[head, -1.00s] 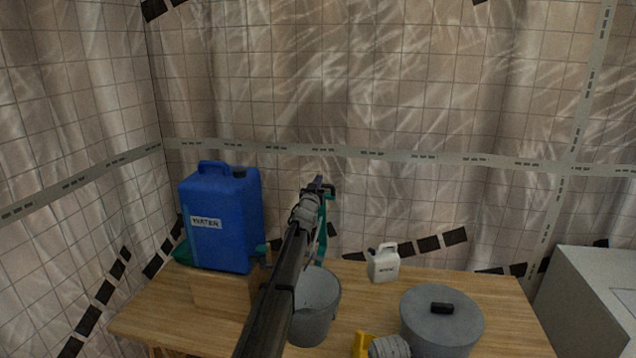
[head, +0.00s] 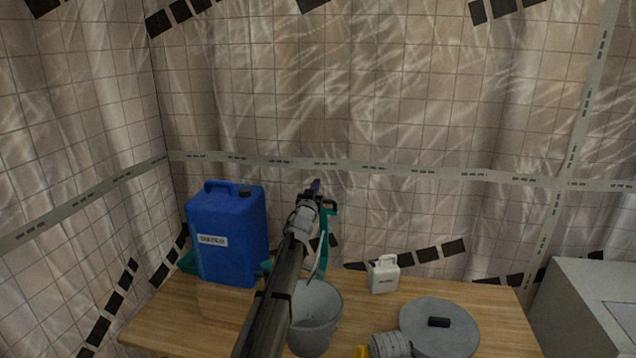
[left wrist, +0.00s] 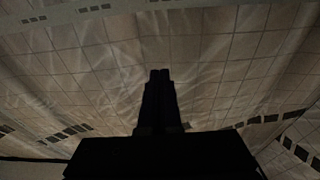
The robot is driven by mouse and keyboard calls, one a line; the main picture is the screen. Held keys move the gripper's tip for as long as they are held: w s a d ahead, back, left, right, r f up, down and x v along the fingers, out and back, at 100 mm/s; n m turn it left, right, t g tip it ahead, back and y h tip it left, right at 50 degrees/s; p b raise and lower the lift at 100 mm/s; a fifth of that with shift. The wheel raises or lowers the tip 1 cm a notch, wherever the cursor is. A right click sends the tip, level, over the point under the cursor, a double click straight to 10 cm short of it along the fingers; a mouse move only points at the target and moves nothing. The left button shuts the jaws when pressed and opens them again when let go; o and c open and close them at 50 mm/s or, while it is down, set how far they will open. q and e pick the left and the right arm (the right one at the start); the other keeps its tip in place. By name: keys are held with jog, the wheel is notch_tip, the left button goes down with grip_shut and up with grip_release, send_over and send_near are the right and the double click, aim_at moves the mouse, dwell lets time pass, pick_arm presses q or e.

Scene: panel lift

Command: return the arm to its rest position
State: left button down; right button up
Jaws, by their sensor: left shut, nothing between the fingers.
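My left arm reaches up from the bottom of the head view over the wooden table. Its gripper (head: 316,188) is in front of the tiled wall, above and behind the grey bucket as seen here. In the left wrist view the two dark fingers (left wrist: 159,76) lie together, shut, with nothing between them and only the wall sheet ahead. My right gripper is not in either view.
A white box (head: 590,300) stands at right. A teal thing partly shows behind my arm.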

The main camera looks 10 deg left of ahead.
pick_arm(q)
jog(key=shift+s+r+p, duration=0.4)
jog(key=shift+s+r, duration=0.45)
jog(key=shift+r, duration=0.05)
jog(key=s+d+f+g+y, duration=0.1)
jog(key=s+d+f+g, duration=0.5)
jog(key=s+f, duration=0.55)
jog(key=s+d+f+g, duration=0.55)
jog(key=s+f, duration=0.35)
jog(key=s, duration=0.6)
jog(key=s+d+f+m+g, duration=0.1)
jog(key=s+g, duration=0.3)
jog(key=s, duration=1.1)
jog(key=s+d+f+m+g, duration=0.2)
jog(key=s+f+g, duration=0.2)
jog(key=s, duration=1.1)
jog(key=shift+d+f+m+g+y, duration=0.3)
jog(key=shift+d+f+g, duration=0.05)
jog(key=shift+d, duration=0.05)
